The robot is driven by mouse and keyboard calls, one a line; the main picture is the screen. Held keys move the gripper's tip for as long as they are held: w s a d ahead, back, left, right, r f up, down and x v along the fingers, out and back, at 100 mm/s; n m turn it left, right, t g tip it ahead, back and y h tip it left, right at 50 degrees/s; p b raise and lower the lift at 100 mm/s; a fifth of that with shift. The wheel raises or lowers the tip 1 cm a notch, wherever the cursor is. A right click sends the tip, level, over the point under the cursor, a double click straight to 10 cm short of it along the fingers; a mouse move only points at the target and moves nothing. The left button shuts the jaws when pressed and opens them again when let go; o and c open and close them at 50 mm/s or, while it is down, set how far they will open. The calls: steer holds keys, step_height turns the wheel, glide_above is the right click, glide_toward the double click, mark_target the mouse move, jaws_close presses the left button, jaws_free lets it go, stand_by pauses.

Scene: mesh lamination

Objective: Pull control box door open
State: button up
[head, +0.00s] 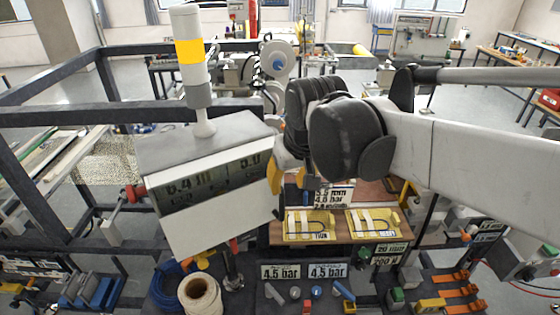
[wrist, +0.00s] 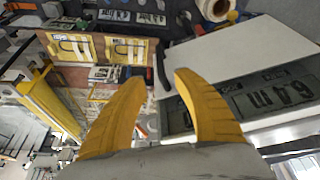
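The control box (head: 180,143) is a grey box with a yellow and white signal tower on top, left of centre in the head view. Its white front door (head: 222,222) has a dark display window and looks closed. The door (wrist: 235,45) fills the right side of the wrist view. A dark curved handle (wrist: 162,68) shows at its edge, between my fingertips in the picture; I cannot tell the depth gap. My gripper (wrist: 158,80) has its yellow fingers apart, with nothing held. In the head view my gripper (head: 289,184) is beside the door's right edge, partly hidden by my arm.
A wooden board with yellow-framed panels (head: 310,225) stands below and right of the box. A roll of cord (head: 200,295) and several small tools lie below the door. Dark frame bars (head: 50,119) run at the left.

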mark_target(283, 199)
steer(key=x, duration=1)
steer(key=shift+w+f, duration=0.2)
steer(key=shift+f, duration=0.15)
jaws_close()
